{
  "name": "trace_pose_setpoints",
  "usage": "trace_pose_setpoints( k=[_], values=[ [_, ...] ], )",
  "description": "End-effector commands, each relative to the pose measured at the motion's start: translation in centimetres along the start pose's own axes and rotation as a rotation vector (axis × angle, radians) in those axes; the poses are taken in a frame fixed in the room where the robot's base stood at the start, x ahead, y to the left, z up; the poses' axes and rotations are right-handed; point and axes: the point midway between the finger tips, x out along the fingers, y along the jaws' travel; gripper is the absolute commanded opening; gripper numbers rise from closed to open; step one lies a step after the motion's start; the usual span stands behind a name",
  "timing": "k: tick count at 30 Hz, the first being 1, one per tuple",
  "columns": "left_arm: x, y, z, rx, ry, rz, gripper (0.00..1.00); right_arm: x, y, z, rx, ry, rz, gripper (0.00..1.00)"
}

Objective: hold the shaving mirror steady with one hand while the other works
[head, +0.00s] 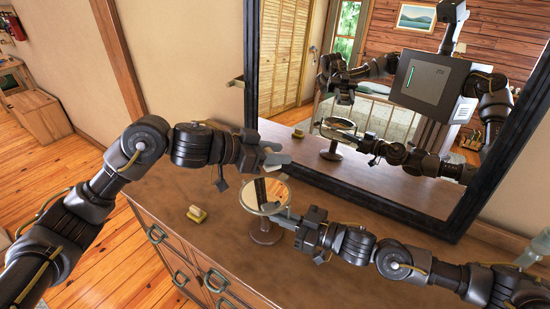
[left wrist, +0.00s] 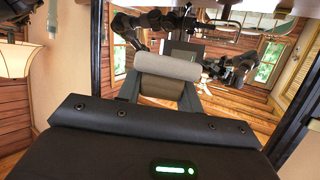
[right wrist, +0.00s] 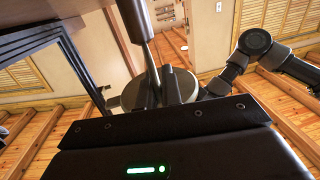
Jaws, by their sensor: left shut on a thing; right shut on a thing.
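The round shaving mirror (head: 264,191) stands upright on its brown base (head: 265,233) on the dresser top. My right gripper (head: 284,217) is shut on it from the right, low on the frame; the exact grip point is unclear. In the right wrist view the mirror's disc (right wrist: 131,96) is partly hidden behind my fingers. My left gripper (head: 277,154) is above and just behind the mirror, apart from it. It is shut on a pale grey roll with an olive underside (left wrist: 168,67), probably a cloth.
A large dark-framed wall mirror (head: 250,70) leans close behind and reflects me.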

Motion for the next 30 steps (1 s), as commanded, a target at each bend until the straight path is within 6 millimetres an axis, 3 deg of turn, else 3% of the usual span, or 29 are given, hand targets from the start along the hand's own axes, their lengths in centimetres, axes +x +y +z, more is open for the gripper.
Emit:
trace_pose_setpoints(
  k=[12, 13, 18, 26, 30],
  values=[
    [0.0, 0.0, 0.0, 0.000, 0.000, 0.000, 0.14, 0.0, 0.0, 0.0, 0.000, 0.000, 0.000, 0.00],
    [0.0, 0.0, 0.0, 0.000, 0.000, 0.000, 0.14, 0.0, 0.0, 0.0, 0.000, 0.000, 0.000, 0.10],
    [0.0, 0.0, 0.0, 0.000, 0.000, 0.000, 0.14, 0.0, 0.0, 0.0, 0.000, 0.000, 0.000, 0.32],
    [0.0, 0.0, 0.0, 0.000, 0.000, 0.000, 0.14, -0.1, 0.0, 0.0, 0.000, 0.000, 0.000, 0.32],
    [0.0, 0.0, 0.0, 0.000, 0.000, 0.000, 0.14, -1.1, 0.0, 0.1, 0.001, -0.002, 0.001, 0.32]
  ],
)
